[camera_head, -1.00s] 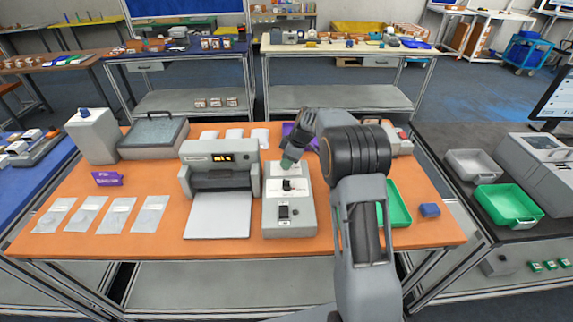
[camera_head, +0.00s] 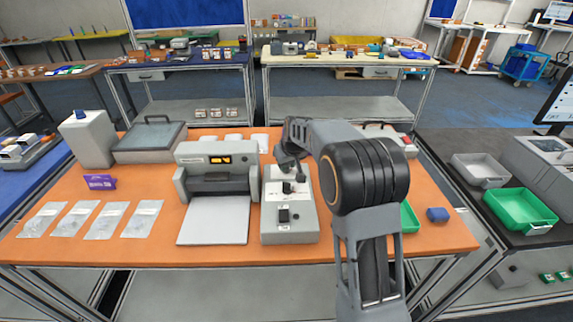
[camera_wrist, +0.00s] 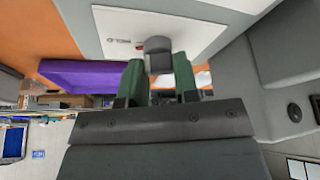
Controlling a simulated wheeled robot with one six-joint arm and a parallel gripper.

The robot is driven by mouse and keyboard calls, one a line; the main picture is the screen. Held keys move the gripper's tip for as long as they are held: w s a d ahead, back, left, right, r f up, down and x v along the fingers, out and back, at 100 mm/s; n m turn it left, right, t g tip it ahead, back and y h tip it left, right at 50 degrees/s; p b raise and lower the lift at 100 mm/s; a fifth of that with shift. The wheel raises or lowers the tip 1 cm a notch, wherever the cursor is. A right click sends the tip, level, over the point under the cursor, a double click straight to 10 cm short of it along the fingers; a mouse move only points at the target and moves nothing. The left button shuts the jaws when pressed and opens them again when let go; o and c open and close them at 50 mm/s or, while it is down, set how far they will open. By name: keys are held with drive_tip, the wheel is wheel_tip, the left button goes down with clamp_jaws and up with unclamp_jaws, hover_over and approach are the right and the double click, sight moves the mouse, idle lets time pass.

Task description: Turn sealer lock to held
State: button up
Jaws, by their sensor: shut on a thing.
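The grey control box (camera_head: 291,226) stands on the orange table beside the sealer (camera_head: 216,165), which has a lit orange display. A dark knob is at the upper panel of the box, partly hidden by my gripper in the head view. In the wrist view the dark grey knob (camera_wrist: 159,60) stands on a white plate (camera_wrist: 185,22); upside-down lettering that looks like "HELD" and a small red mark lie beside it. My gripper (camera_wrist: 158,72) has its green fingers shut on this knob, one on each side. Which mark the knob points to cannot be told.
A black rocker switch (camera_head: 284,216) sits lower on the box.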

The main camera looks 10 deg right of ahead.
drive_tip(key=m+h, duration=0.1)
drive_tip(key=m, duration=0.3)
drive_tip(key=shift+m+h, duration=0.4)
idle(0.4)
drive_tip(key=o, duration=0.9)
drive_tip(key=shift+b, duration=0.3)
drive_tip(key=v, duration=1.4)
drive_tip(key=shift+a+b, duration=0.15)
drive_tip(key=shift+b, duration=0.2)
